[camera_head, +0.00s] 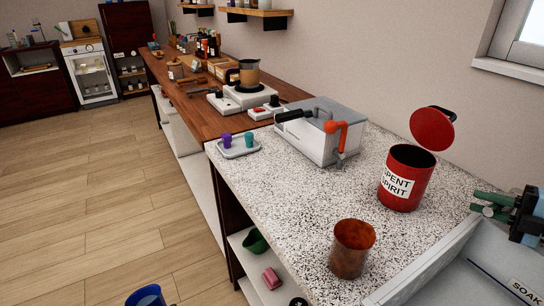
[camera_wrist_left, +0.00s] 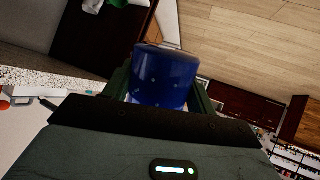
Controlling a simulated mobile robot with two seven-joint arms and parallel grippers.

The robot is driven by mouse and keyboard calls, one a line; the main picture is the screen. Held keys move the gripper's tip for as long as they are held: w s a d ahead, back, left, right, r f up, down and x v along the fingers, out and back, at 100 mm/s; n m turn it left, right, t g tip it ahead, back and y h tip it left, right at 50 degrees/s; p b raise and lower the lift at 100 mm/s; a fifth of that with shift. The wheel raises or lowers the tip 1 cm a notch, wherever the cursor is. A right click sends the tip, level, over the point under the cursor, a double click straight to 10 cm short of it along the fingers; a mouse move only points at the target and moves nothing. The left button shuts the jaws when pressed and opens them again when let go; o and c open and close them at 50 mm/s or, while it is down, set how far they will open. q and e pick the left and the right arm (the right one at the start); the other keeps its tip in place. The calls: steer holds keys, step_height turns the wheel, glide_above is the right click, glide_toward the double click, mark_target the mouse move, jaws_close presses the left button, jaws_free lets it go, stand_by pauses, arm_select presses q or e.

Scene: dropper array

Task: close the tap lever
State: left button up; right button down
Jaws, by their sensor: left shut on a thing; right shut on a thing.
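A tap with an orange lever (camera_head: 336,127) is on the front right of a pale metal box (camera_head: 310,141), with a small metal spout below. The lever's knob points left, roughly level. My right gripper (camera_head: 488,203) is at the right edge, well apart from the lever, above the sink side. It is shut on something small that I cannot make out. My left gripper (camera_wrist_left: 162,88) is shut on a blue cup (camera_wrist_left: 164,76). The cup also shows at the bottom of the head view (camera_head: 148,296), away from the counter; the left fingers are out of that view.
On the speckled counter (camera_head: 290,205) stand a red can (camera_head: 419,176) with its lid raised, a copper cup (camera_head: 352,250) and a tray (camera_head: 240,152) with purple and teal cups. A pale sink (camera_head: 425,275) is at the lower right. Counter in front of the box is clear.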

steer(key=c, duration=1.3)
jaws_free()
steer(key=shift+r, duration=0.1)
